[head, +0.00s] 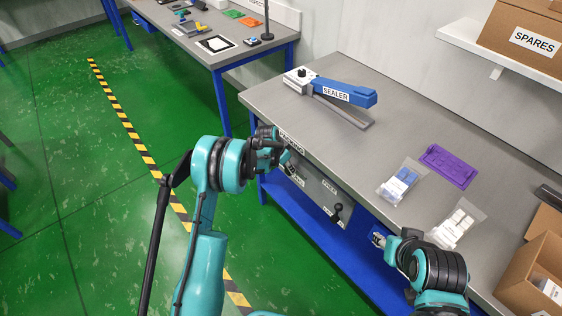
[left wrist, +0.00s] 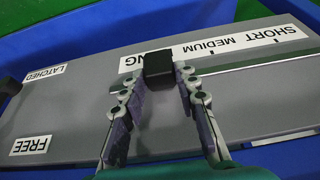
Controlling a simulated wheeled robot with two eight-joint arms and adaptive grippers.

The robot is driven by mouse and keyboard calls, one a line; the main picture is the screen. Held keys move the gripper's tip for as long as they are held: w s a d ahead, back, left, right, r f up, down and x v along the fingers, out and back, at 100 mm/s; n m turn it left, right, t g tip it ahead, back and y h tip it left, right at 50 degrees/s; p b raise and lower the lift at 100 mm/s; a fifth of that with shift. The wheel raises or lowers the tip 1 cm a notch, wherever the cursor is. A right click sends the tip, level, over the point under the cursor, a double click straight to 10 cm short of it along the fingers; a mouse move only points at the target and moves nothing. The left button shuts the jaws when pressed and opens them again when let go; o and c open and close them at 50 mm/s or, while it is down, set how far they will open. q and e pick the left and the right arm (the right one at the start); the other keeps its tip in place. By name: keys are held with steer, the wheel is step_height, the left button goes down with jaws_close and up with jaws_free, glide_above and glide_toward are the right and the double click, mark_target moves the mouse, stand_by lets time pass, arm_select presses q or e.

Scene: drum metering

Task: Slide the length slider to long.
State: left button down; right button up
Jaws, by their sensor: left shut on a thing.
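The control panel (head: 318,188) is on the front of the bench. It also shows in the left wrist view (left wrist: 95,100), where its lettering is upside down. The black slider knob (left wrist: 158,70) sits between my left gripper's fingertips (left wrist: 160,85). The knob is at the left end of its slot (left wrist: 250,66) in that view, beside the LONG label, which it partly covers. MEDIUM and SHORT are to its right. In the head view my left gripper (head: 284,157) is at the panel's far end and hides the knob. My right gripper (head: 378,239) is apart from the panel; its jaws are unclear.
Another black knob (head: 338,209) is on the panel's nearer end. A blue sealer (head: 345,92), bagged parts (head: 401,181) and a purple tray (head: 449,166) are on the bench top. Open boxes stand at right.

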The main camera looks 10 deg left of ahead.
arm_select(q)
steer(key=shift+s+d, duration=0.75)
steer(key=shift+d, duration=0.2)
steer(key=c, duration=1.1)
jaws_free()
steer(key=shift+d, duration=0.1)
steer(key=v, duration=1.2)
steer(key=shift+s, duration=0.1)
